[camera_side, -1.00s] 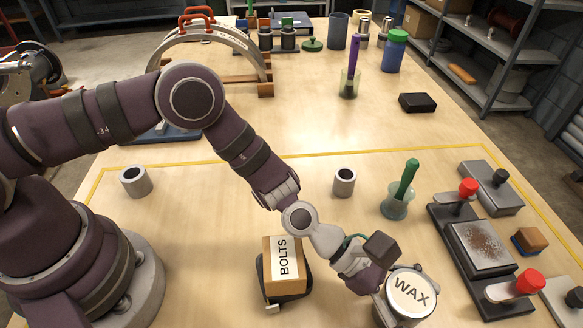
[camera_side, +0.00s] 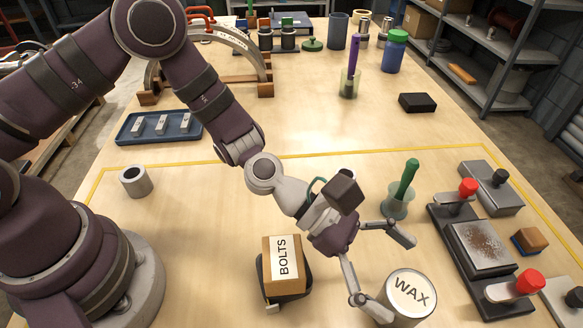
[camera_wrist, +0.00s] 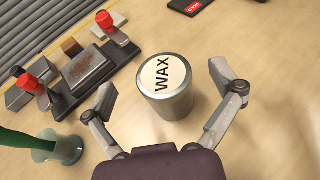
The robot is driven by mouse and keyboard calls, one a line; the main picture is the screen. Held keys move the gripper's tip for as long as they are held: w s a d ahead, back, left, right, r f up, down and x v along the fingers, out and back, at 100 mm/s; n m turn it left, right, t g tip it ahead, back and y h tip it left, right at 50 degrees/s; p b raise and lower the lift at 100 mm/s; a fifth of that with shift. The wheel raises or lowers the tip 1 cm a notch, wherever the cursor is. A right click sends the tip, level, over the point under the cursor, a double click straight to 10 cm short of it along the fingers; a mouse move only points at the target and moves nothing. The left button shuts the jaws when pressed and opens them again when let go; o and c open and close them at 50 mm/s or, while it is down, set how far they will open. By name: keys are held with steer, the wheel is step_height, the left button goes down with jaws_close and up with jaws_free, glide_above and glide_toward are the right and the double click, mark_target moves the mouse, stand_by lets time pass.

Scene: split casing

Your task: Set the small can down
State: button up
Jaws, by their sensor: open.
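The small can is a grey metal can with a cream lid marked WAX (camera_side: 409,296). It stands upright on the table at the lower right of the side view, cut by the bottom edge. In the wrist view the can (camera_wrist: 165,90) stands in front of my gripper. My gripper (camera_side: 385,270) is open and empty, with its fingers spread wide and the can just beyond them. In the wrist view the open fingers (camera_wrist: 160,90) show to either side of the can, apart from it.
A box marked BOLTS (camera_side: 284,264) stands left of the can. A beaker with a green handle (camera_side: 397,201) stands behind my gripper. A clamp fixture with red knobs (camera_side: 483,250) lies to the right. The table's middle is mostly clear.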

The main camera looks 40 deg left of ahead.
step_height(320, 180, up, 4)
steer(key=shift+f, duration=0.15)
steer(key=shift+a+r+m, duration=0.2)
steer(key=shift+r+m, duration=0.05)
steer(key=shift+m, duration=0.15)
steer(key=w+a+r+m+t+y, duration=0.15)
steer(key=a+r+m+y, duration=0.25)
steer(key=a+m+y, duration=0.65)
steer(key=s+a+r+m+t+y, duration=0.1)
steer(key=s+a+m, duration=0.3)
steer(key=a, duration=0.5)
steer(key=s+a+r+m+t+y, duration=0.1)
steer(key=s+a+r+m, duration=0.3)
steer(key=a, duration=0.6)
steer(key=shift+s+m+y, duration=0.3)
steer(key=shift+m+y, duration=0.05)
steer(key=shift+y, duration=0.1)
